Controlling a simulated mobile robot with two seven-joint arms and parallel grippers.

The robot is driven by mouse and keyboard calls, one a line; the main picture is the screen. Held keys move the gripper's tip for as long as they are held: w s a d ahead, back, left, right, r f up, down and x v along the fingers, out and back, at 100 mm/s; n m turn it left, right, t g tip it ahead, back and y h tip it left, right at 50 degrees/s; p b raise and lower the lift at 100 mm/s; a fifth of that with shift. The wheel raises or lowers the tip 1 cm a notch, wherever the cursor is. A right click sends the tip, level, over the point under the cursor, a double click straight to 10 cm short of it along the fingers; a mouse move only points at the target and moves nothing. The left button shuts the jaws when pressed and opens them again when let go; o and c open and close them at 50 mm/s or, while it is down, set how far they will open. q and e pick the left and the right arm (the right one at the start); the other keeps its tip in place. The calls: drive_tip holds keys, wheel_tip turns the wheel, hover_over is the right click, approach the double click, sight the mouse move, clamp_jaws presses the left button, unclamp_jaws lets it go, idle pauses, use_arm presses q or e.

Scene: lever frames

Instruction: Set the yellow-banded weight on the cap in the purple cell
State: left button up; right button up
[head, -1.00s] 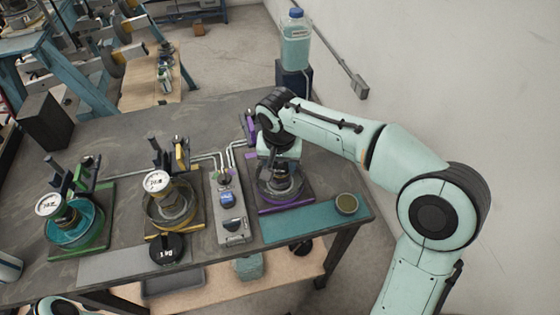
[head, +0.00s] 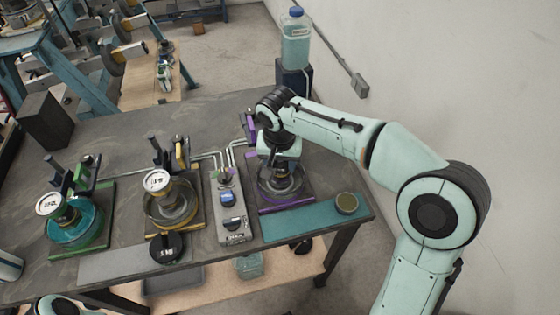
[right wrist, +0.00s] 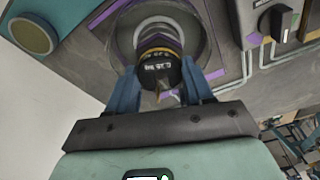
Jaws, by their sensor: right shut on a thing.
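My right gripper (right wrist: 160,82) has its blue fingers shut on a black weight with a yellow band (right wrist: 160,70), lettered on its face. In the head view my right gripper (head: 280,163) hangs over the purple cell (head: 287,203), at the right of the row. In the wrist view the purple-striped cap (right wrist: 158,34) shows just beyond the weight, inside the cell's round glass wall. The weight hides part of the cap, and I cannot tell whether they touch. My left gripper is out of view.
A grey control box (head: 231,212) is beside the purple cell. A black weight (head: 167,248) and a round tin (head: 347,203) sit near the front edge.

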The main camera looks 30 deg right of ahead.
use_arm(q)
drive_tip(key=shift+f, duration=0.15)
use_arm(e)
drive_tip(key=shift+f, duration=0.15)
drive_tip(key=o, duration=1.3)
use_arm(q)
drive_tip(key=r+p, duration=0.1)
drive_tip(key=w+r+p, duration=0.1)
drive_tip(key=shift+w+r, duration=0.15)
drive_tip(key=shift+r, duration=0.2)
use_arm(e)
drive_tip(key=r, duration=0.4)
drive_tip(key=s+r, duration=0.1)
drive_tip(key=r, duration=0.3)
drive_tip(key=a+r, duration=0.1)
drive_tip(key=r, duration=0.4)
drive_tip(key=shift+s+r, duration=0.1)
drive_tip(key=shift+s, duration=0.2)
